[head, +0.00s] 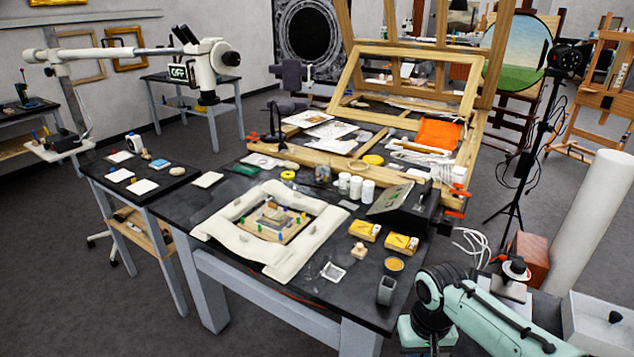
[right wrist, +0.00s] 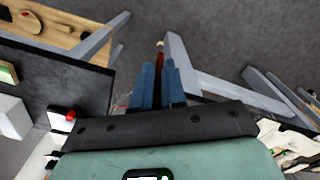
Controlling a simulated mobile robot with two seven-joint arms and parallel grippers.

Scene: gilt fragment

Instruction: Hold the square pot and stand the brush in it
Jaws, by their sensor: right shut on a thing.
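The square pot (head: 386,291) is a small dark grey vessel near the front right corner of the black table, upright, with its opening facing up. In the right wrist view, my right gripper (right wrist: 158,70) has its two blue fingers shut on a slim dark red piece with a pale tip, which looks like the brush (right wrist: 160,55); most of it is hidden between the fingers. My right arm comes in at the lower right of the head view, but its fingers do not show there. My left gripper is in neither view. No gripper is seen touching the pot.
An orange round dish (head: 394,264), a wooden knob (head: 360,251) and yellow boxes (head: 401,243) stand close behind the pot. A cream cushion (head: 222,228) with a pegged frame lies left. A black sloped box (head: 405,218) stands farther back. A side table (head: 166,184) adjoins at left.

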